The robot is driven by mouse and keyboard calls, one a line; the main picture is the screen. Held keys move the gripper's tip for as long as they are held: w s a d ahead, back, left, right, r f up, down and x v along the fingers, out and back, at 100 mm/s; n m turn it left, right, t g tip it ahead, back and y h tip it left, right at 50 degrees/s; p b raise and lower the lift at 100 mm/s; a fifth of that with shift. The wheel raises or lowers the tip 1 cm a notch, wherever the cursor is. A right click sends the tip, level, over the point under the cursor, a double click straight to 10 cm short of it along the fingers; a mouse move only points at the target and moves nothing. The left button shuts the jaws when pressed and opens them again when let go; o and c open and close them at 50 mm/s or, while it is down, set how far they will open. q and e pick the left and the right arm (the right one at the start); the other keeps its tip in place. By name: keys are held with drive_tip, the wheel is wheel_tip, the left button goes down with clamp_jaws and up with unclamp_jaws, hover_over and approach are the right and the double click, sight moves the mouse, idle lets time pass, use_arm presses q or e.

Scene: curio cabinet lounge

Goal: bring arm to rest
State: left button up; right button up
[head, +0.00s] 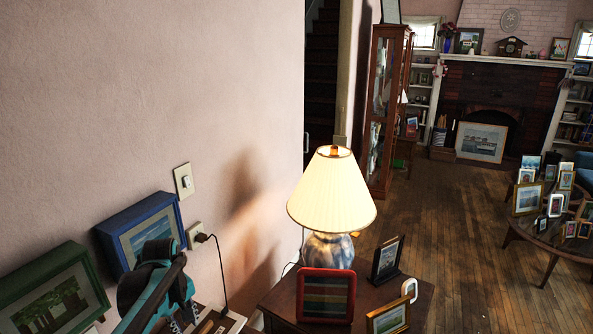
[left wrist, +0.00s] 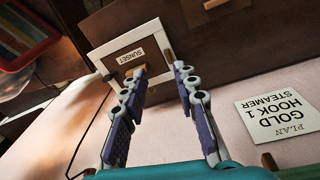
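My left arm (head: 158,284) comes in at the lower left of the head view, teal and dark, beside the wall; its fingertips cannot be made out there. In the left wrist view my left gripper (left wrist: 160,72) shows two purple-grey fingers held apart, with nothing between them. Past the fingertips is a white-edged panel (left wrist: 120,62) with a label reading SUNSET. Whether the fingers touch it is unclear. My right gripper is in neither view.
A lit lamp (head: 331,195), a red frame (head: 325,296) and small frames crowd the side table (head: 276,298). Blue (head: 143,232) and green (head: 52,290) frames hang by the arm. The wooden floor (head: 450,230) is open beyond.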

use_arm(q)
drive_tip(key=s+d+m+t, duration=0.5)
drive_tip(key=s+d+m, duration=0.6)
drive_tip(key=s, duration=0.5)
drive_tip(key=shift+s+d+r+t, duration=0.15)
drive_tip(key=shift+d+r+t, duration=0.25)
drive_tip(key=shift+d, duration=0.35)
idle(0.5)
